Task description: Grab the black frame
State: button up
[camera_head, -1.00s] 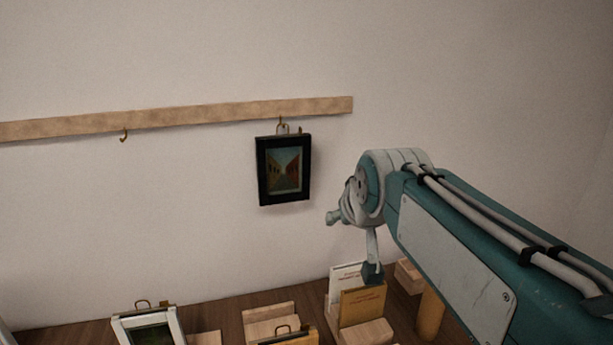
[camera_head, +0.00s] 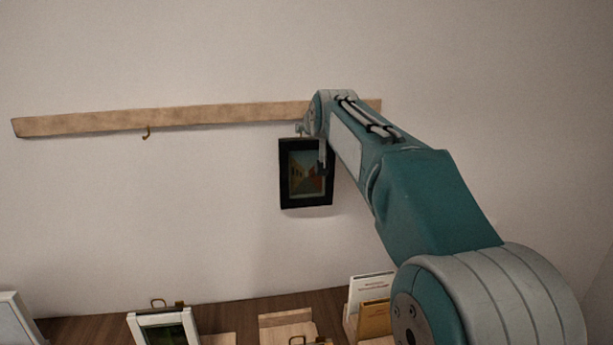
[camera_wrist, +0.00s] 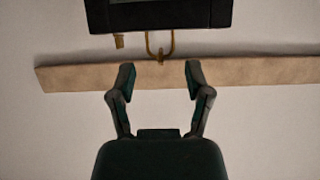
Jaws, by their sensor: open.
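The black frame (camera_head: 306,194) hangs on the wall below the wooden rail, with a small painting inside it. My arm covers part of its upper right side in the head view. In the wrist view the picture is upside down, and the black frame (camera_wrist: 160,18) is cut off at the top edge. Its brass hanging loop (camera_wrist: 160,42) meets a hook on the rail. My gripper (camera_wrist: 160,74) is open and empty, its two fingers spread on either side of the loop's line and overlapping the rail in the picture. In the head view the fingers are mostly hidden.
The wooden rail (camera_head: 215,116) runs along the wall, with a free brass hook (camera_head: 147,132) to the left. Below, a table (camera_head: 240,307) holds a white frame (camera_head: 165,319), wooden stands and booklets (camera_head: 371,288). The wall left of the frame is clear.

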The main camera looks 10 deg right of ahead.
jog(key=shift+x, duration=3.05)
jog(key=shift+a+r, duration=0.1)
grip_shut()
